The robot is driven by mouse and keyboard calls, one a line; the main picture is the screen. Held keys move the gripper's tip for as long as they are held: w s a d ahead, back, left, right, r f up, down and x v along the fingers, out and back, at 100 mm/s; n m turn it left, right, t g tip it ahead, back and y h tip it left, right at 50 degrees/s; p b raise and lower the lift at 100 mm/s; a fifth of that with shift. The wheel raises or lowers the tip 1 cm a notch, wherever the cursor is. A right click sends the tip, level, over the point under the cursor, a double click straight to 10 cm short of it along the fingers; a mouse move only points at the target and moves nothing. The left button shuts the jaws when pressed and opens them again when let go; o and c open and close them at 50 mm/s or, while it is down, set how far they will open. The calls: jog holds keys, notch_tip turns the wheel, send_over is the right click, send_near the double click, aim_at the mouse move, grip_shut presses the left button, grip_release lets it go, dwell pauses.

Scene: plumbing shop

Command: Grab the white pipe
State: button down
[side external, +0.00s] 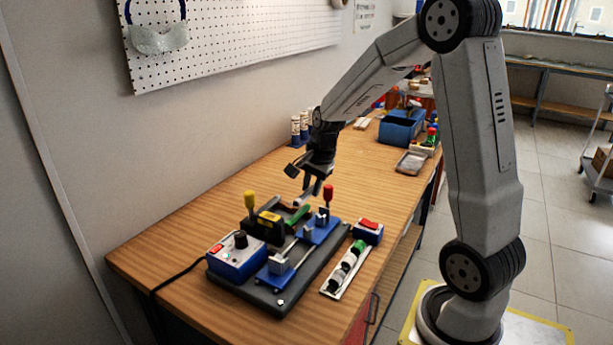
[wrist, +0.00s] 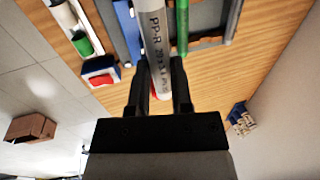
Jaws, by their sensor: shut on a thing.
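My gripper (wrist: 160,92) is shut on the white pipe (wrist: 155,35), which carries the print "PP-R 20" in the wrist view. The pipe runs between the two dark fingers and out past the top edge of that view. In the side view my gripper (side external: 314,188) is over the far end of the dark work board (side external: 262,296), and only a short pale piece of the pipe (side external: 301,200) shows below the fingers. I cannot tell whether the pipe touches anything beneath it.
The board holds a blue-white control box (side external: 236,262), a yellow-black device (side external: 268,228) and a blue clamp fixture (side external: 318,232). A fittings rack (side external: 345,268) lies to the right. A blue bin (side external: 400,130) stands farther back. The wooden table (side external: 215,205) is clear at left.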

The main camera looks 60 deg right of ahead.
jog(key=shift+s+a+r, duration=0.2)
jog(key=shift+s+r, duration=0.05)
jog(key=shift+s, duration=0.2)
jog(key=shift+s+a+r, duration=0.15)
jog(key=shift+s+r, duration=0.05)
jog(key=shift+s, duration=0.25)
